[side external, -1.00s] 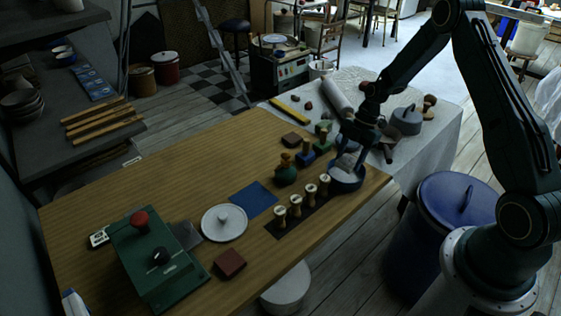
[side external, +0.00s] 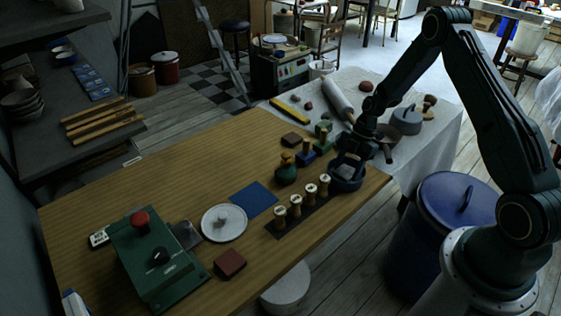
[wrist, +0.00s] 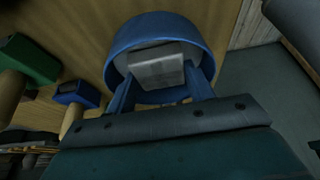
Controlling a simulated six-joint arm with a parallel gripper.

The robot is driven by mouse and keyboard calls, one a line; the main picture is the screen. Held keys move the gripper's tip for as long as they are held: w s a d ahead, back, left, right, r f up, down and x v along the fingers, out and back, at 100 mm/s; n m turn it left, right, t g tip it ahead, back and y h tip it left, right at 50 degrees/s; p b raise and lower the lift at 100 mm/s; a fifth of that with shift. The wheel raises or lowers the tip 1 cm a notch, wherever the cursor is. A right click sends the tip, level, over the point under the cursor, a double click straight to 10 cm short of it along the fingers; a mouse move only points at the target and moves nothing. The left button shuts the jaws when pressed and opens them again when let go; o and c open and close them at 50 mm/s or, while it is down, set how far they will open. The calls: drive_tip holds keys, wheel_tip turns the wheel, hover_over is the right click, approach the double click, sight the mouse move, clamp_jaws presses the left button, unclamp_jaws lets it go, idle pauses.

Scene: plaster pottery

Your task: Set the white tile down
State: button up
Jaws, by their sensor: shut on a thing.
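The white tile (wrist: 157,70) is between the two blue fingers of my gripper (wrist: 160,88) in the wrist view. My gripper is shut on it. In the side external view my gripper (side external: 352,164) is at the round blue bowl (side external: 347,185) near the table's right corner. The white tile (side external: 346,171) shows there as a pale patch within the bowl's rim. The bowl (wrist: 118,42) curves around the tile's far side in the wrist view. I cannot tell whether the tile touches the bowl's bottom.
Several wooden-handled stamps stand on a dark strip (side external: 271,229) left of the bowl. Green and blue stamps (side external: 306,158) stand behind it. A blue square (side external: 253,199), a white round plate (side external: 211,233) and a green device (side external: 160,270) lie further left. The wooden table's middle (side external: 190,180) is clear.

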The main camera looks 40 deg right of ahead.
drive_tip(key=shift+f, duration=0.1)
drive_tip(key=o, duration=0.7)
drive_tip(key=shift+o, duration=0.2)
drive_tip(key=v, duration=1.2)
